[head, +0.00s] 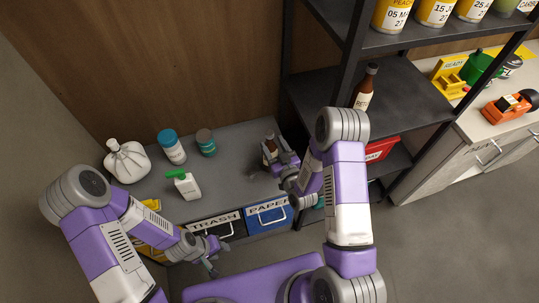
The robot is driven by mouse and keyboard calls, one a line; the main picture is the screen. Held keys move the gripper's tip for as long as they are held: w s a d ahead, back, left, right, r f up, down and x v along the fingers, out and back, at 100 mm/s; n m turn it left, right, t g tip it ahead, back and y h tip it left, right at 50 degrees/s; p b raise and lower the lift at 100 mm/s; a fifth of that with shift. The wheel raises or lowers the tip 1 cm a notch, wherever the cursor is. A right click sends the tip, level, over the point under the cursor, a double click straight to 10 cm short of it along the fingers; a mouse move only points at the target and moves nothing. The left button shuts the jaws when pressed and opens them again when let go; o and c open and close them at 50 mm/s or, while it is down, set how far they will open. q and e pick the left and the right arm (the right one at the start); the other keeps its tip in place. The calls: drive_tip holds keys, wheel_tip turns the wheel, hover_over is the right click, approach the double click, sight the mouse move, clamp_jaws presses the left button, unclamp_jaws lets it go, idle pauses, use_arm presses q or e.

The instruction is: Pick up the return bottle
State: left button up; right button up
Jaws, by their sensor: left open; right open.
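A small brown bottle (269,147) stands on the grey counter near its right end. My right gripper (273,161) is open right at this bottle, with its fingers around or beside it; I cannot tell whether they touch it. Part of the bottle is hidden by the gripper. Another brown bottle (366,84) with a pale label stands on the dark shelf, partly hidden behind my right arm. Its label is too small to read surely, so I cannot tell which bottle is the return bottle. My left gripper (213,267) is open and empty, low in front of the counter.
On the counter (237,182) are a white tied bag (127,160), a teal-capped jar (173,147), a small dark-lidded jar (206,143) and a green-topped white bottle (186,185). TRASH (214,223) and blue PAPER (268,214) bins sit below.

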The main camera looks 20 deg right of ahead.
sight(271, 142)
drive_tip(key=shift+w+a+f, duration=0.1)
drive_tip(key=shift+w+a, duration=0.05)
drive_tip(key=shift+w, duration=0.6)
drive_tip(key=shift+w+a, duration=0.15)
drive_tip(key=shift+w, duration=0.6)
clamp_jaws()
